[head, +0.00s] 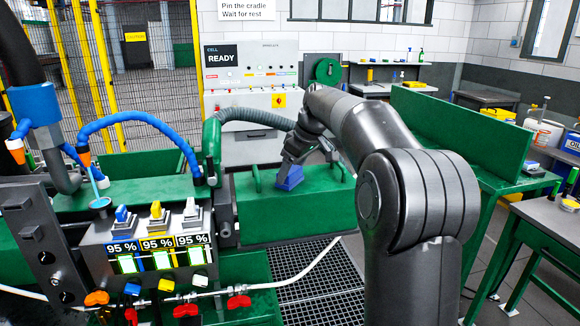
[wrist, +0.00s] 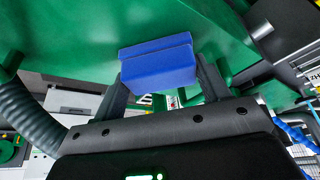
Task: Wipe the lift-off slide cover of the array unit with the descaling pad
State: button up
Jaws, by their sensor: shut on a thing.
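The descaling pad, a blue block (head: 290,178), is held between the fingers of my gripper (head: 287,162). In the wrist view the blue pad (wrist: 158,62) fills the space between both dark fingers, with its far face at or very near a green surface. The green box-like cover with a bar handle (head: 290,217), which I take as the slide cover, lies under and around the pad in the head view. The pad is at its top face, near the middle. I cannot tell for certain whether pad and cover touch.
A grey hose (head: 245,117) runs just behind and left of my gripper. A valve panel with 95 % displays (head: 157,240) stands at the left front. A green upright board (head: 460,125) stands on the right. A white hose (head: 310,262) crosses the floor grating.

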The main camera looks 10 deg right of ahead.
aim_at(291, 181)
jog(key=s, duration=0.3)
jog(key=shift+s, duration=0.15)
jog(key=shift+s+r, duration=0.1)
jog(key=shift+r, duration=0.05)
notch_tip(291, 181, up, 8)
dwell(0.4)
dwell(0.4)
